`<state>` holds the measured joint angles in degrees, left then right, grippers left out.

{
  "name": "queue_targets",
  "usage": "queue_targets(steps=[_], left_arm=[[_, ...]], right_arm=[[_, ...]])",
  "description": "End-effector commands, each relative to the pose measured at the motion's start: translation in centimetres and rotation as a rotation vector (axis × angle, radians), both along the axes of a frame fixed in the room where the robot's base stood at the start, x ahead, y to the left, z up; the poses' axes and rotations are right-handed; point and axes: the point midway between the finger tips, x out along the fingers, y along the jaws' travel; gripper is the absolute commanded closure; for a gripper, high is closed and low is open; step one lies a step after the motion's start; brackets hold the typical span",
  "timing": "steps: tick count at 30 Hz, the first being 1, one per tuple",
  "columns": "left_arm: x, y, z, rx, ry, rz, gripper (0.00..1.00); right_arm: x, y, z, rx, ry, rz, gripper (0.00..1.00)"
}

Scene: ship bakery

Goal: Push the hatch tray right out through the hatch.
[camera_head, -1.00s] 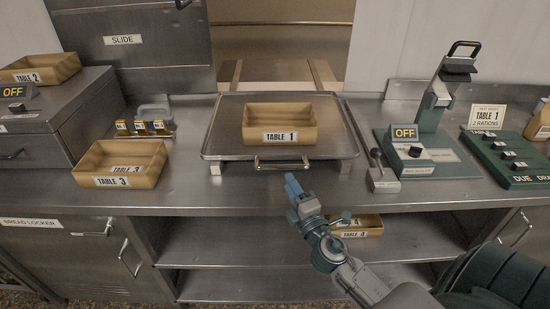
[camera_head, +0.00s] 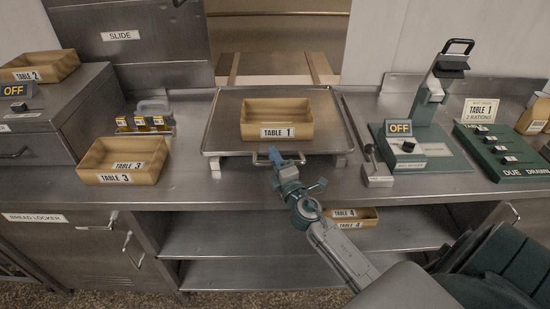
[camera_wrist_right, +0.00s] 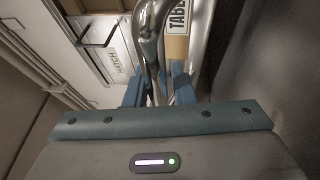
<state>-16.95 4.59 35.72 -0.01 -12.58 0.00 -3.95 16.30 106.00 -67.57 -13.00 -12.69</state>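The hatch tray (camera_head: 225,141) is a grey metal tray on the counter in front of the hatch opening (camera_head: 280,38). A tan bin labelled TABLE 1 (camera_head: 277,115) sits on it. The tray's bar handle (camera_head: 262,162) is on its near edge. My right gripper (camera_head: 275,156) is at this handle. In the right wrist view the blue fingers (camera_wrist_right: 157,88) stand on either side of the shiny handle bar (camera_wrist_right: 149,40), with some gap visible, so the gripper looks open around it. My left gripper is not in view.
A TABLE 3 bin (camera_head: 122,161) and small yellow-tagged items (camera_head: 143,123) stand left of the tray. A lever block (camera_head: 376,173) and a green device marked OFF (camera_head: 425,151) stand to its right. Rails (camera_head: 277,80) lead through the open hatch. A TABLE 4 bin (camera_head: 350,218) is on the shelf below.

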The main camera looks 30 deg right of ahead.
Motion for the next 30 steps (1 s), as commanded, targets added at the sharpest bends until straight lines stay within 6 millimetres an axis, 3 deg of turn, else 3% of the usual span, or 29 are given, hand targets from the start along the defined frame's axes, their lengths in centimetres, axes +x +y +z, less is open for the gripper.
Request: queue_targets(steps=[1, 3, 11, 21, 30], left_arm=[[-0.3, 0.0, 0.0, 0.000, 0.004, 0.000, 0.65], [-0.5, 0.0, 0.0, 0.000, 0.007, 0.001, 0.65], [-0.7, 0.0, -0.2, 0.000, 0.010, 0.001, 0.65], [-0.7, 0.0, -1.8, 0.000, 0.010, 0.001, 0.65], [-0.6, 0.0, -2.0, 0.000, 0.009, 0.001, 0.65]], right_arm=[[0.0, 0.0, 0.0, 0.000, 0.000, 0.000, 0.87], [0.0, 0.0, 0.0, 0.000, 0.000, 0.000, 1.00], [0.5, -0.3, 0.0, -0.001, -0.001, 0.000, 1.00], [6.6, -4.0, -0.1, -0.003, -0.002, 0.000, 1.00], [8.2, -5.0, -0.1, 0.000, 0.001, 0.000, 1.00]])
